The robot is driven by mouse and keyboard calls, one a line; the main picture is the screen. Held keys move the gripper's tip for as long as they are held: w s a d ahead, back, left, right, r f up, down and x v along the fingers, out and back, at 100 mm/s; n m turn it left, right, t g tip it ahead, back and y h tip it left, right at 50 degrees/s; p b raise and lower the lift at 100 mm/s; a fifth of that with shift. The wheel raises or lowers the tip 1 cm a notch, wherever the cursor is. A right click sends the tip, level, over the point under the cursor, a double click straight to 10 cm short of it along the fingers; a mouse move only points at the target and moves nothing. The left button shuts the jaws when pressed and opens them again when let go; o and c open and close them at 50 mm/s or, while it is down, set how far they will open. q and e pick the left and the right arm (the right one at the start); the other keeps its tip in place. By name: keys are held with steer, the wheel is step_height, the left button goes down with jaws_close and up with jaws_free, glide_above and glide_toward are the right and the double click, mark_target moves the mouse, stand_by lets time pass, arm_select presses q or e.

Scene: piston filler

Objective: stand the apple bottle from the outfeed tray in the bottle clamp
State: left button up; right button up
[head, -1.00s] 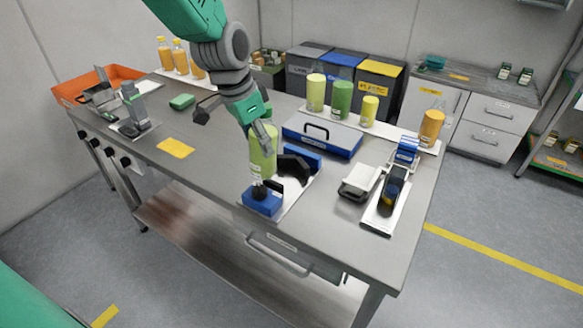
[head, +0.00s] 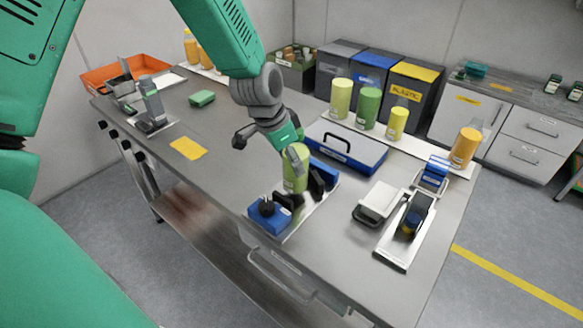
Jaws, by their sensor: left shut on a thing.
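The apple bottle (head: 293,181), pale green, is upright at the bottle clamp. My left gripper (head: 297,155) is shut on its upper part, coming down from above. The bottle clamp has a blue block with a black knob (head: 268,215) at its front, black jaws (head: 317,184) and a blue rear block (head: 325,171), on a pale plate. The bottle's lower part is between the black jaws as seen from here. Its foot is hidden, so I cannot tell whether it touches the plate. My right gripper is not in view.
A blue case (head: 345,146) lies behind the clamp. Several bottles, one of them green (head: 368,107), stand on a white strip at the bench's back edge. A white-topped device (head: 378,201) stands to the right. A yellow card (head: 187,148) lies on clear bench to the left.

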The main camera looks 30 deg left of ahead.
arm_select(q)
steer(key=shift+d+f, duration=0.25)
steer(key=shift+f, duration=0.85)
steer(key=shift+d, duration=0.15)
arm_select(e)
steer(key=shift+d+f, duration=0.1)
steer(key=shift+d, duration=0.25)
arm_select(q)
steer(key=shift+f, duration=0.15)
steer(key=o, duration=1.6)
steer(key=shift+s, duration=0.1)
steer(key=shift+a, duration=0.2)
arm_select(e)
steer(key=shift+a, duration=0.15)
